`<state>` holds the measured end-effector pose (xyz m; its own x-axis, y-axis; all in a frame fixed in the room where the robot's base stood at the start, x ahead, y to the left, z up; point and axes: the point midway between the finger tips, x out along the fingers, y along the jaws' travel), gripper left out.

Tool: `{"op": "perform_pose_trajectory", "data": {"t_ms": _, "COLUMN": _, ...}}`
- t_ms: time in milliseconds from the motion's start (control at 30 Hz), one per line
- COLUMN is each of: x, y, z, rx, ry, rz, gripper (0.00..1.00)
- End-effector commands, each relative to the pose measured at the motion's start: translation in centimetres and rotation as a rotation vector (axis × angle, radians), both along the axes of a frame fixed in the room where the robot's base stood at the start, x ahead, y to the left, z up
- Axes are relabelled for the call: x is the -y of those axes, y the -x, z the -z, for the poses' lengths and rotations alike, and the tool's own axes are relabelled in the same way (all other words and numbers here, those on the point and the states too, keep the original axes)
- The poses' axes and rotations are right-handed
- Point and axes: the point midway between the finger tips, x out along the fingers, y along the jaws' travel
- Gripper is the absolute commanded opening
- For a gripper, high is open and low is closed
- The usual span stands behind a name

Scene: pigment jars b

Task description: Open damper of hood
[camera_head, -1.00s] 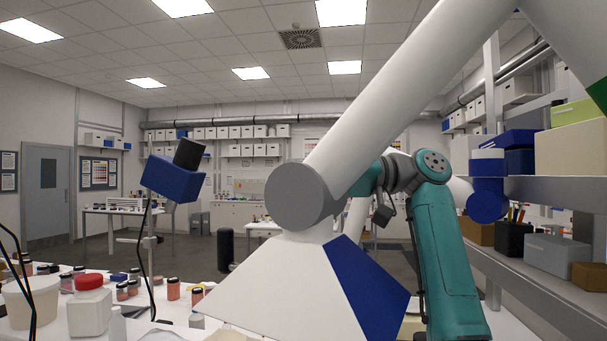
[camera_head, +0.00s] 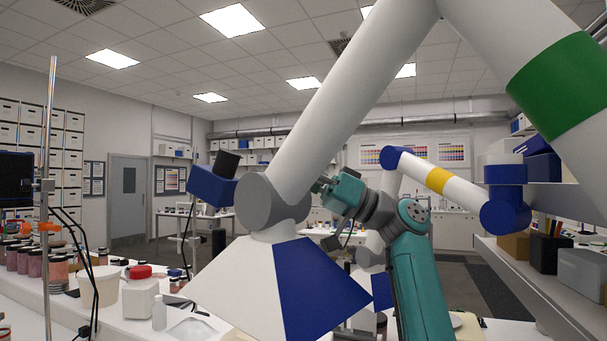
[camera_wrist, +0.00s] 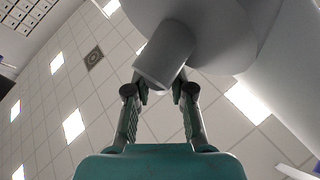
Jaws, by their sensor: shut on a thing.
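The hood (camera_head: 235,285) is a white and blue flared cone hanging from a thick white tube (camera_head: 345,85) with a grey round joint (camera_head: 268,203). In the head view my gripper (camera_head: 320,186) reaches in from the right, just beside that joint; its fingertips are partly hidden by the tube. In the wrist view my gripper (camera_wrist: 162,90) has its two fingers on either side of the end of a short grey cylinder (camera_wrist: 165,55), apparently the damper knob, and is shut on it. Whether the damper is open or closed cannot be seen.
A bench with jars, a white tub (camera_head: 100,287) and a red-lidded bottle (camera_head: 141,295) lies at lower left. A metal stand (camera_head: 48,180) rises there. Another extraction arm with a yellow band (camera_head: 438,178) and a shelf (camera_head: 530,262) are on the right.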

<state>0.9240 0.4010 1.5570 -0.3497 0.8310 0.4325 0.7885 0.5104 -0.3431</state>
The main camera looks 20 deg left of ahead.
Motion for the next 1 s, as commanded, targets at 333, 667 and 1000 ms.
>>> {"op": "perform_pose_trajectory", "data": {"t_ms": 333, "x": 0.17, "y": 0.01, "z": -0.21, "rx": 0.036, "ry": -0.097, "rz": 0.0, "gripper": 0.0}}
{"op": "perform_pose_trajectory", "data": {"t_ms": 667, "x": 0.2, "y": 0.04, "z": -0.24, "rx": 0.041, "ry": -0.106, "rz": -0.001, "gripper": 0.0}}
{"op": "perform_pose_trajectory", "data": {"t_ms": 1000, "x": 0.19, "y": 0.04, "z": -0.21, "rx": 0.041, "ry": -0.104, "rz": 0.0, "gripper": 0.49}}
